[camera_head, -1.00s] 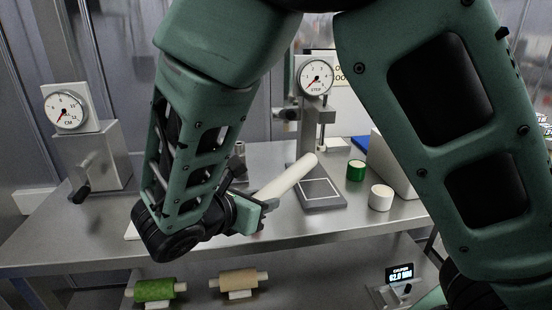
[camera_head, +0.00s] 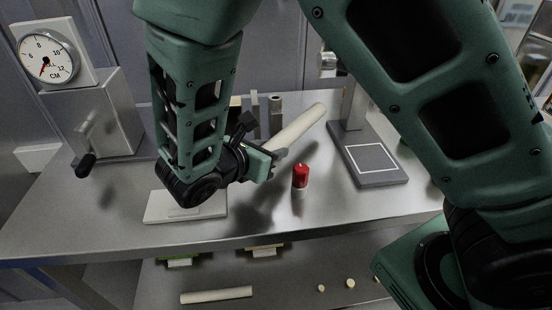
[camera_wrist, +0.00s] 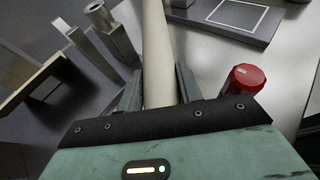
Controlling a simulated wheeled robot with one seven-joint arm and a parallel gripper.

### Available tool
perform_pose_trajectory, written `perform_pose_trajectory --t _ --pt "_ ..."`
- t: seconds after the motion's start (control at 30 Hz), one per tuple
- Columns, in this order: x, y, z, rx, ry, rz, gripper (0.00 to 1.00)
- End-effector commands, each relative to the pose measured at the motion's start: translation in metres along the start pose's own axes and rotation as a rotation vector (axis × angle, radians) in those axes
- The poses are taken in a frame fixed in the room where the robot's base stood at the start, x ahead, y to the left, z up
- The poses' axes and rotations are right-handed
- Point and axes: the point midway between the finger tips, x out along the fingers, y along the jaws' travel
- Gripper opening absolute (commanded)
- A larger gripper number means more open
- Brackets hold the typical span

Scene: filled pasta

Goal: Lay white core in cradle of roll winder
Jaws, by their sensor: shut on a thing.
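The white core (camera_head: 297,130) is a long pale cylinder, tilted and raised above the bench. My gripper (camera_head: 274,161) is shut on it near its lower end; the rest points up and to the right. In the wrist view the core (camera_wrist: 157,45) runs away from me between the two dark fingers (camera_wrist: 158,92). A dial machine with a side crank (camera_head: 90,115) stands at the back left. Grey upright posts (camera_head: 275,112) stand behind my gripper, partly hidden by my arm. I cannot tell which part is the winder's cradle.
A red-topped cylinder (camera_head: 300,176) stands on the bench just right of my gripper. A grey stand with a white-outlined square (camera_head: 371,165) is further right. A white plate (camera_head: 160,207) lies at the front left. A pale rod (camera_head: 216,295) lies on the lower shelf.

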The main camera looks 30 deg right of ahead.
Motion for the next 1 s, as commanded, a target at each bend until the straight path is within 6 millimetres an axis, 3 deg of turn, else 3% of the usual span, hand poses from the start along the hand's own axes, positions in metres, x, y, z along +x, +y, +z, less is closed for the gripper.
perform_pose_trajectory --t 0.37,0.77,0.8,0.83,1.0 --pt "0.015 0.0 -0.037 -0.001 -0.001 0.0 0.07" --pt "0.017 0.0 -0.041 0.001 0.0 0.0 0.07" --pt "0.017 0.0 -0.041 0.001 0.001 0.001 0.47" --pt "0.017 0.0 -0.041 0.001 0.001 0.0 0.55" --pt "0.017 0.0 -0.04 0.001 0.001 0.0 0.57"
